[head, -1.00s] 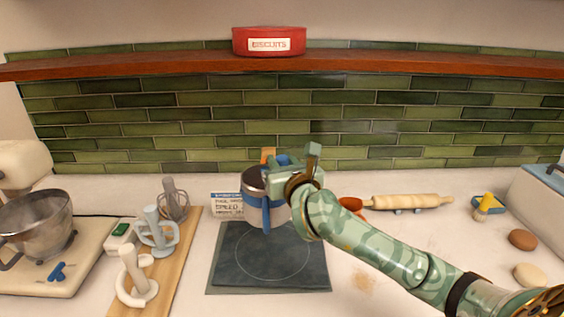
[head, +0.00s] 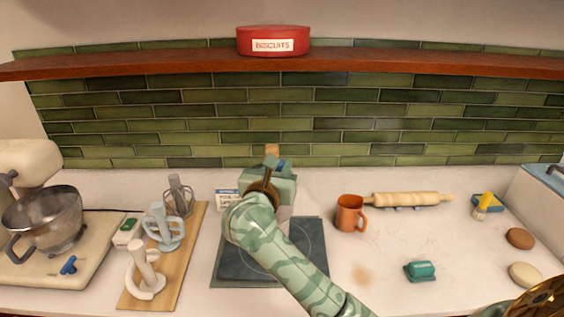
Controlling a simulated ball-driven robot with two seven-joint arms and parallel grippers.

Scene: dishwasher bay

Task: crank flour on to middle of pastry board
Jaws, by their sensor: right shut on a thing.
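The dark square pastry board (head: 235,262), marked with a pale circle, lies on the counter in the middle. A flour sifter (head: 284,212), a metal can, stands over its back part, mostly hidden behind my right gripper and arm. My right gripper (head: 272,178) is at the sifter's upper part and is shut on it. Its fingertips are covered, so the exact part held cannot be seen. No flour shows on the bare parts of the board.
An orange mug (head: 350,213), a rolling pin (head: 405,199) and a teal object (head: 420,271) are to the right. Mixer attachments on a wooden board (head: 190,240) and a stand mixer's bowl (head: 45,220) are left. A printed card (head: 227,198) stands behind the pastry board.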

